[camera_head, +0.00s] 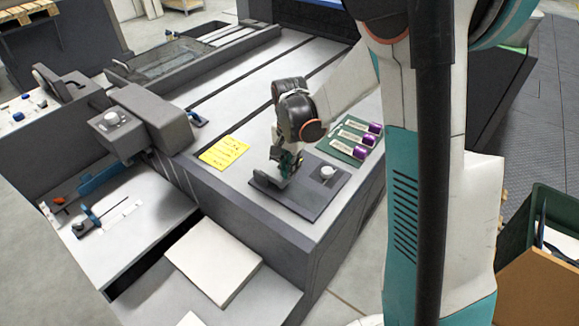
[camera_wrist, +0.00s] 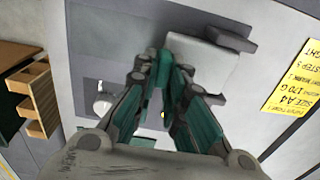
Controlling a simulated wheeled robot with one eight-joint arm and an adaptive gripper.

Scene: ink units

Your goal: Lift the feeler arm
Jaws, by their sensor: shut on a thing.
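The feeler unit is a dark flat plate (camera_head: 325,190) on the front right corner of the grey machine top. It bears a light round knob (camera_head: 327,172), which also shows in the wrist view (camera_wrist: 102,105). My gripper (camera_head: 288,165) is low over the plate's left part, left of the knob. In the wrist view my gripper (camera_wrist: 165,68) has its teal fingers closed together on a small part, which I take as the feeler arm; the fingers mostly hide it. A dark bar (camera_wrist: 215,38) and a pale grey block (camera_wrist: 205,57) lie just beyond the fingertips.
A yellow note (camera_head: 224,152) lies left of the plate; it also shows in the wrist view (camera_wrist: 295,80). A green tray (camera_head: 343,145) with purple-ended tubes lies behind the plate. A paper stack (camera_head: 212,260) is at the front. A wooden box (camera_head: 545,270) stands at the right.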

